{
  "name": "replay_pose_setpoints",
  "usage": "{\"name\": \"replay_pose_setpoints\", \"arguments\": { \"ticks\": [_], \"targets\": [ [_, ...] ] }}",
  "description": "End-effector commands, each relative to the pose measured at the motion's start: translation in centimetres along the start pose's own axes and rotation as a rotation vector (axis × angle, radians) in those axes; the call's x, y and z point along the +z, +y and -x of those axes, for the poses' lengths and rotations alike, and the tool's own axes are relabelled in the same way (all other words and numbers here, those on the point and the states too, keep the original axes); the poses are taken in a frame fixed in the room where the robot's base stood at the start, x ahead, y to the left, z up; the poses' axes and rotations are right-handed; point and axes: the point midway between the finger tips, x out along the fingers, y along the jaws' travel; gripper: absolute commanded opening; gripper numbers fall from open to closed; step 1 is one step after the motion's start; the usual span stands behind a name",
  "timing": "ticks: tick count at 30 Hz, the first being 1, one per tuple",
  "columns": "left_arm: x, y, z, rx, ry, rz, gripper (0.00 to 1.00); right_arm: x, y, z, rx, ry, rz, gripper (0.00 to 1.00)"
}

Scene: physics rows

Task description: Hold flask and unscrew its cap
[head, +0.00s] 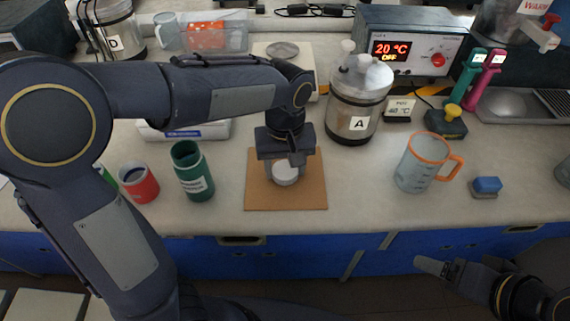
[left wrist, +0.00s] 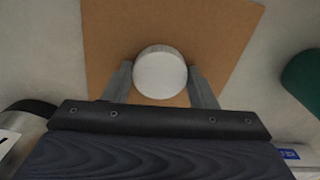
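A dark green flask (head: 192,171) with a white label stands upright on the bench. Its top shows a dark opening with no cap on it. A round, silver-white cap (head: 286,173) lies on a brown board; the left wrist view shows the cap (left wrist: 160,72) from above. My left gripper (head: 288,160) points down over the cap, its two fingers spread on either side of it. Any contact is hard to judge. The flask's edge (left wrist: 303,80) shows in the left wrist view. My right gripper (head: 440,268) is low at the right, away from the bench objects; its finger gap is unclear.
The brown board (head: 258,196) lies near the bench's front edge. A red cup (head: 138,184) stands left of the flask. A canister marked A (head: 352,108) stands behind the board. An orange-rimmed jug (head: 417,165) stands to the right, with clear bench between.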

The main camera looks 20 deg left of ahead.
Motion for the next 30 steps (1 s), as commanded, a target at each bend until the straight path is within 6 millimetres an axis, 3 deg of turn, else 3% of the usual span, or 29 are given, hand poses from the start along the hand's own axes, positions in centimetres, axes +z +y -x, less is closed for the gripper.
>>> {"name": "replay_pose_setpoints", "arguments": {
  "ticks": [1,4,12,16,30],
  "targets": [
    [0.0,0.0,0.0,0.000,0.000,0.000,0.59,0.0,0.0,0.0,0.000,0.000,0.000,0.80],
    [0.0,0.0,0.0,0.000,0.000,0.000,0.72,0.0,0.0,0.0,0.000,0.000,0.000,0.80],
    [0.0,0.0,0.1,0.000,0.000,0.000,0.72,0.0,0.0,0.1,0.000,0.000,0.000,0.80],
    [0.0,0.0,1.1,0.002,0.001,0.000,0.72,-0.2,-0.2,0.4,0.000,0.000,0.000,0.80],
    [0.0,0.1,10.4,0.002,0.002,0.000,0.72,-1.1,-1.0,2.2,0.000,0.000,0.000,0.80]
  ]
}}
